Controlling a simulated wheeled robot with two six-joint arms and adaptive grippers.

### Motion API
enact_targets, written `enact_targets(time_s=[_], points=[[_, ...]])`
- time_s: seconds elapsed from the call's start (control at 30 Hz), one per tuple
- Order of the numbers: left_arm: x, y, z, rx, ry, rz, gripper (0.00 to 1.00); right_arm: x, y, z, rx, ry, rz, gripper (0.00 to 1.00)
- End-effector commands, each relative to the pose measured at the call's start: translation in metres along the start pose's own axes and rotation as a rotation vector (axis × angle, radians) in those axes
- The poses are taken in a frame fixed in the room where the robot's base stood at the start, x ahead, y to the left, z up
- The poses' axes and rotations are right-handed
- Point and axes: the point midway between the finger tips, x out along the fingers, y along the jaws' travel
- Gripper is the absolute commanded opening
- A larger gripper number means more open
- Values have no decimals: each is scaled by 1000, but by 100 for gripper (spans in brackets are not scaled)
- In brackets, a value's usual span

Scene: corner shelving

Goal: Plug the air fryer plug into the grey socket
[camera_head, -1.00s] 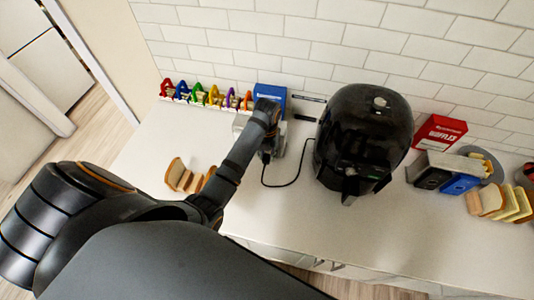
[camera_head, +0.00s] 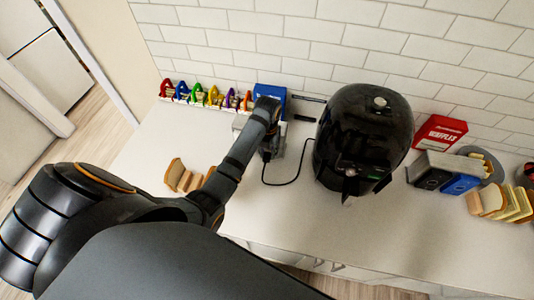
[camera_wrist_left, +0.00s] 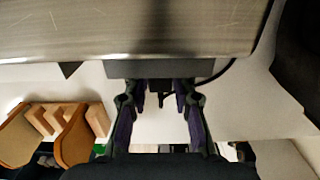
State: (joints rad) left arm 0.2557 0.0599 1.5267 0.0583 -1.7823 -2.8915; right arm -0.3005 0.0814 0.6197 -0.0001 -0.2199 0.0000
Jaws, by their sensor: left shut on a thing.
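The black air fryer (camera_head: 362,140) stands upright on the counter. Its black cord (camera_head: 284,184) loops left along the counter to my left gripper (camera_head: 268,152). My arm hides most of that gripper in the head view. In the left wrist view, my left gripper (camera_wrist_left: 160,92) is shut on the plug, which is mostly hidden between the fingers. A grey metallic body (camera_wrist_left: 60,30) fills the top of that view, close ahead of the fingertips. Part of a grey block, perhaps the grey socket (camera_head: 291,141), shows beside the gripper in the head view. I cannot tell whether the plug touches it. My right gripper is out of view.
Bread slices (camera_head: 179,176) stand left of my forearm. Several coloured items line the wall, with a blue box (camera_head: 270,93) at their right. A red box (camera_head: 440,133), a toaster (camera_head: 447,166) and more bread (camera_head: 497,203) stand right of the fryer. The front counter is clear.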

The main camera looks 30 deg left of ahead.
Motion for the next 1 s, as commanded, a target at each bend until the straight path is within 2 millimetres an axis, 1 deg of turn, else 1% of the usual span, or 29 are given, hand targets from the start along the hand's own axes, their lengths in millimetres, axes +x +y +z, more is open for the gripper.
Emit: enact_targets(time_s=[0.6,0.97,1.0], points=[[0,0,15,0,0,0,0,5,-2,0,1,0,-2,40],[-1,0,19,0,-4,0,0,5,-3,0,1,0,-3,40],[-1,0,19,0,-5,0,27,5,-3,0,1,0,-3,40]])
